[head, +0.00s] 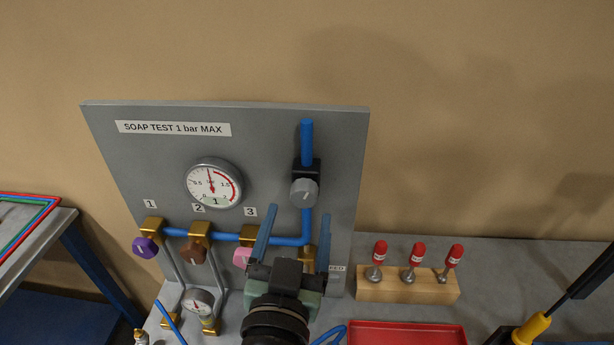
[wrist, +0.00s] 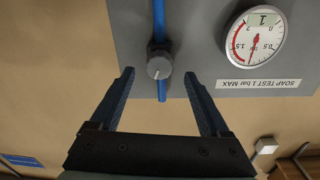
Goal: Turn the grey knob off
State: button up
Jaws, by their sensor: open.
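The grey knob (head: 304,191) is round with a dark pointer mark. It sits on a black block on the vertical blue pipe, at the upper right of the grey panel (head: 140,112). In the wrist view the knob (wrist: 159,67) lies between the fingertips as seen, with the picture upside down. My gripper (head: 298,211) is open and empty, with blue fingers spread on either side of the pipe below the knob in the head view. In the wrist view my gripper (wrist: 159,72) shows a gap on both sides of the knob; contact is not visible.
A gauge (head: 214,184) is on the panel. Purple (head: 146,247), brown (head: 193,251) and pink (head: 243,257) knobs line the lower blue pipe. A wooden block (head: 405,289) with red-topped tools and a red tray (head: 405,335) stand at the right.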

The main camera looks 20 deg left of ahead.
jog(key=p+x, duration=0.2)
jog(key=x, duration=0.6)
jog(key=shift+w, duration=0.3)
grip_shut()
